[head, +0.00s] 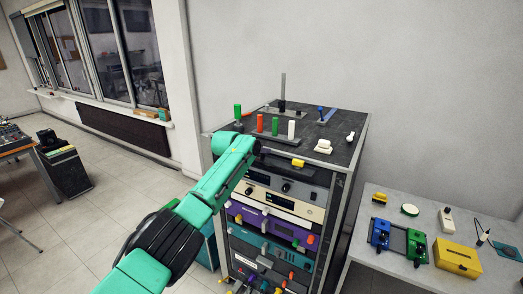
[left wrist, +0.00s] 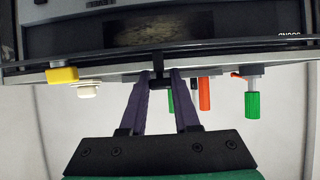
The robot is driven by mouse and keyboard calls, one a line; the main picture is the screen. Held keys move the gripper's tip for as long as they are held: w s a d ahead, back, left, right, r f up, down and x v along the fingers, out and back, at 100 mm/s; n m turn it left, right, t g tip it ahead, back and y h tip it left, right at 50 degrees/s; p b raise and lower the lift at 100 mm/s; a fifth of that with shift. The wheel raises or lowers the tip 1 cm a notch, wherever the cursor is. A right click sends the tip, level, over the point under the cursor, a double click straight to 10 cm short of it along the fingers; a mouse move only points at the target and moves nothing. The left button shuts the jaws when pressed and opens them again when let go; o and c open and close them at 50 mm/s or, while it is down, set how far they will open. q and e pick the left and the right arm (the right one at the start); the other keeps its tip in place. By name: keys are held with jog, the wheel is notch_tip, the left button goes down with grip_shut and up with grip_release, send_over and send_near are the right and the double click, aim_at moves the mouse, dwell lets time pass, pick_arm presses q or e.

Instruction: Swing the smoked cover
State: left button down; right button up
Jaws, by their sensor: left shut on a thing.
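My left gripper (head: 261,149) is at the upper front edge of the equipment rack (head: 344,180). In the left wrist view its two dark fingers (left wrist: 160,86) are shut on a small black tab (left wrist: 158,64) at the edge of a dark, glossy panel. This panel looks like the smoked cover (left wrist: 230,24); a blurred pale patch and some lettering show on or through it. In the head view my gripper and forearm hide part of the rack's top front, so how far the cover is swung cannot be told. My right gripper is not in view.
Red (head: 260,123), green (head: 237,111) and white (head: 291,129) handles stand on the rack top. A yellow piece (head: 298,163) sits at its front edge. Knobs project from the units below. A side table (head: 388,277) at right holds several coloured devices. Floor at left is mostly clear.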

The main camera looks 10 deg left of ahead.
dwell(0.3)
pick_arm(q)
jog(key=c, duration=0.6)
grip_release()
jog(key=shift+w, duration=0.1)
jog(key=shift+c, duration=0.2)
jog(key=shift+s+r, duration=0.3)
jog(key=shift+s, duration=0.4)
jog(key=b+v, duration=0.5)
jog(key=v, duration=0.8)
jog(key=shift+a, duration=0.15)
